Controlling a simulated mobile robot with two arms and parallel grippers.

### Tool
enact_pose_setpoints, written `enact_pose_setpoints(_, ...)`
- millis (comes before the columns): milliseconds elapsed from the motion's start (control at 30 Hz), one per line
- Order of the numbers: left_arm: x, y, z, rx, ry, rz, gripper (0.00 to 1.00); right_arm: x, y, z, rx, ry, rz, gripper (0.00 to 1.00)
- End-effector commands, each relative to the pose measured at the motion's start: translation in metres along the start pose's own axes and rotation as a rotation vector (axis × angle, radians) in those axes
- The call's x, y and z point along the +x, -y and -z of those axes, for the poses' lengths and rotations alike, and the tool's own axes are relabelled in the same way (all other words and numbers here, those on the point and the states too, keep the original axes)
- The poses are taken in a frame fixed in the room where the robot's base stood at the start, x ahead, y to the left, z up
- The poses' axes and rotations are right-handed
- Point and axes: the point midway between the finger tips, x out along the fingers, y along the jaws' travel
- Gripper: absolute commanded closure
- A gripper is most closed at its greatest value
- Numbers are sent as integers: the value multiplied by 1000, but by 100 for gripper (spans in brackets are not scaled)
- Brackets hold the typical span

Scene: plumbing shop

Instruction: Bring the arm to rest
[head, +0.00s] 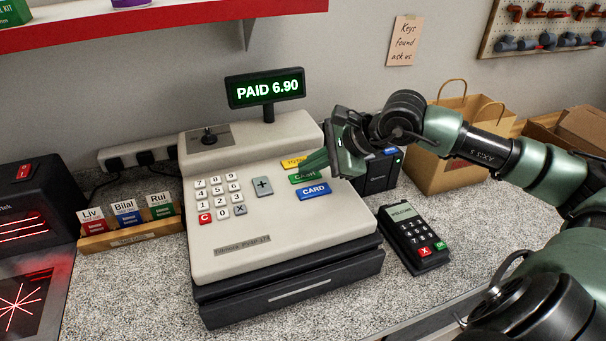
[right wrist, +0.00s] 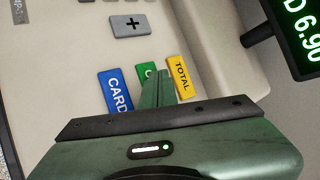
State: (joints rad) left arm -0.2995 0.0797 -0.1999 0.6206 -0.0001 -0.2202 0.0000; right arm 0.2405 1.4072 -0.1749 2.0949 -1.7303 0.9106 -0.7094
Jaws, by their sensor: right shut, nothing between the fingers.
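My right gripper (head: 312,163) is shut and empty, its fingertips over the green CASH key (head: 305,176) of the cash register (head: 238,245). I cannot tell whether the tips touch the key. In the right wrist view, the shut fingers (right wrist: 158,80) reach between the blue CARD key (right wrist: 116,92) and the yellow TOTAL key (right wrist: 180,76), covering part of the green key. My right arm (head: 495,152) comes in from the right. The register's display (head: 266,88) reads PAID 6.90. My left gripper is not in view.
A card terminal (head: 413,236) lies right of the register, with a small black device (head: 378,172) behind it. A paper bag (head: 447,160) stands at the back right. A wooden card holder (head: 130,236) and a black scanner (head: 35,215) are on the left. A red shelf (head: 160,20) overhangs at upper left.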

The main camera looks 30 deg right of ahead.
Motion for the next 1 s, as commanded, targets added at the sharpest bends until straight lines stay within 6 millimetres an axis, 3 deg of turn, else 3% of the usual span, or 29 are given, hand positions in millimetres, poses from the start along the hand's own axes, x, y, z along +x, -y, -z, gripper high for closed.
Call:
enact_pose_setpoints(667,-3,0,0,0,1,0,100,-9,7,-7,0,0,0,100)
enact_pose_setpoints(1000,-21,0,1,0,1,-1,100,-31,23,-23,-1,1,2,100)
